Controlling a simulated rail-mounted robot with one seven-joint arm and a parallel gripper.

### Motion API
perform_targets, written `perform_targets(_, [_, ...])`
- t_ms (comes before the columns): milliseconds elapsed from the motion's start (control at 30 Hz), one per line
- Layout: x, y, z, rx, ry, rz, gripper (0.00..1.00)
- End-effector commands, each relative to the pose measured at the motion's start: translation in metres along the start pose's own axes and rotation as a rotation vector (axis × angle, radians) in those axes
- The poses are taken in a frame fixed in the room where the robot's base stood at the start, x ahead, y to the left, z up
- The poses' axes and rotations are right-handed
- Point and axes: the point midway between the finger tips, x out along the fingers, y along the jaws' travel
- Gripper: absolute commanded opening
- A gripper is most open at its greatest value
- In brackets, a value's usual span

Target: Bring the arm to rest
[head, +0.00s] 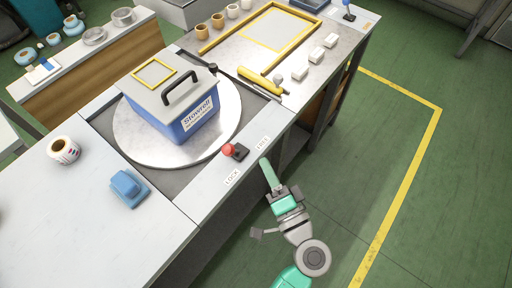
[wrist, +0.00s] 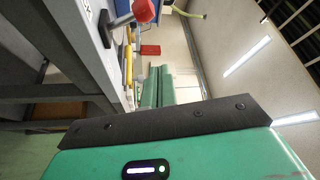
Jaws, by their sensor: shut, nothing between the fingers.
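My gripper (head: 265,163) is in the head view, beside the front edge of the bench, over the green floor side. Its green fingers are shut together with nothing between them. In the wrist view the two fingers (wrist: 160,72) lie side by side and point away from the camera. A lever with a red knob (head: 229,149) stands on the bench edge, left of the fingertips and apart from them. The knob also shows at the top of the wrist view (wrist: 144,10). The lever sits between the printed words LOCK and FREE.
A blue lidded box (head: 187,119) stands on a round turntable (head: 130,139). A yellow-handled tool (head: 262,83) and white blocks lie at the back. The floor (head: 400,200) at right is clear.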

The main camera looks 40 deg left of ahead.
Motion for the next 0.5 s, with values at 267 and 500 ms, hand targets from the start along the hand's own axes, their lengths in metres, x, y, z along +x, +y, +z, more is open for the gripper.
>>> perform_targets(267, [-0.0130,0.0031,0.0000,0.000,-0.001,-0.001,0.00])
perform_targets(500, [-0.0128,0.0032,-0.0001,0.000,-0.001,0.000,0.00])
